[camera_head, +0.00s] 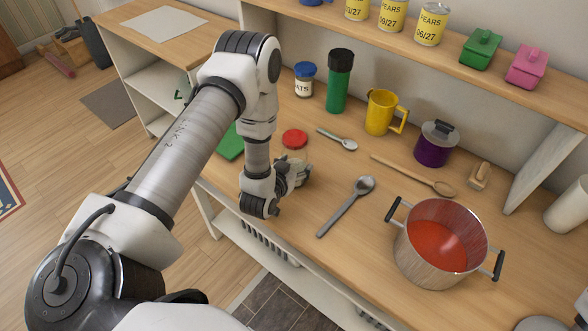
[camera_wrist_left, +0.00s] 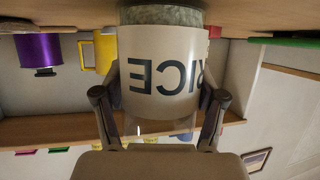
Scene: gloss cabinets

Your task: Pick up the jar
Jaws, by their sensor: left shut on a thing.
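The jar (camera_wrist_left: 165,75) has a beige label reading RICE and greyish contents. It fills the middle of the left wrist view, where the picture is upside down. My left gripper (camera_wrist_left: 159,97) has a finger on each side of the jar and is shut on it. The jar's base is at or close to the wooden counter; I cannot tell if they touch. In the head view my left gripper (camera_head: 288,178) is low over the counter, and my arm and gripper hide most of the jar. My right gripper is not in view.
A red lid (camera_head: 295,139) lies just behind my gripper. A metal spoon (camera_head: 347,205) lies to its right, with a pot of red liquid (camera_head: 440,243) beyond. A blue-lidded jar (camera_head: 305,80), green flask (camera_head: 339,82) and yellow mug (camera_head: 380,112) stand at the back.

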